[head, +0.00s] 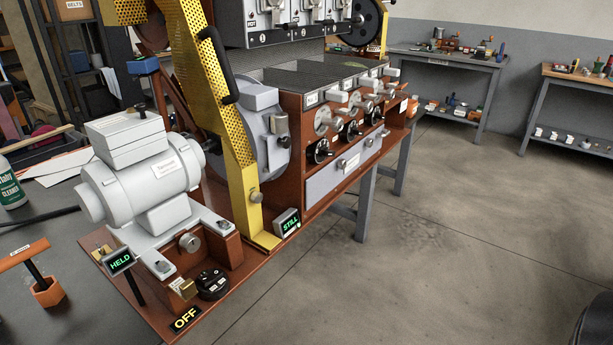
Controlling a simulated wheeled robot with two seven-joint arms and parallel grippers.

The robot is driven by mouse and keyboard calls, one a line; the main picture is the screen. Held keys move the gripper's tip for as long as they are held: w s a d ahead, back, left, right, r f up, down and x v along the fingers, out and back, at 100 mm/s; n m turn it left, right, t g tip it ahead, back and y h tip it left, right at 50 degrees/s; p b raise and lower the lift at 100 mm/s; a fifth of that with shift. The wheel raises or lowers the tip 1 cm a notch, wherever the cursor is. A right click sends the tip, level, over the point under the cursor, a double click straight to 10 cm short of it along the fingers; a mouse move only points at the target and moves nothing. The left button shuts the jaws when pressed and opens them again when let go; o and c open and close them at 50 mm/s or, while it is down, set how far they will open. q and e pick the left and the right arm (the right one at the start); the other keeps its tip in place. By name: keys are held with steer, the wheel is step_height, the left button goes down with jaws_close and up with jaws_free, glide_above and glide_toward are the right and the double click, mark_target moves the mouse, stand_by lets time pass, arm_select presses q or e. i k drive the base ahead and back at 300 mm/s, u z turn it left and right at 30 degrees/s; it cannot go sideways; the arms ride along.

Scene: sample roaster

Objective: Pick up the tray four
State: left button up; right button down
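The sample roaster (250,110) stands at the left and centre, with a brown body and a yellow perforated guard. Its front has a row of small light pull-like parts with labels (312,98) too small to read, above several round metal parts and black knobs. A wide grey drawer-like tray (345,172) with a label and small handle sits below them. I cannot tell which part is tray four. Neither of my grippers is in view.
A grey motor (150,165) with HELD, STILL and OFF signs sits on the brown base. A cleaner bottle (10,185) stands at the left edge. Benches with small items (450,60) (580,80) line the back wall.

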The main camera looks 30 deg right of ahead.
mark_target(377, 69)
steer(key=z, duration=2.3)
steer(key=k, duration=1.3)
steer(key=z, duration=0.85)
steer(key=i, duration=1.8)
steer(key=u, duration=0.7)
steer(key=i, duration=2.05)
steer(key=u, duration=1.2)
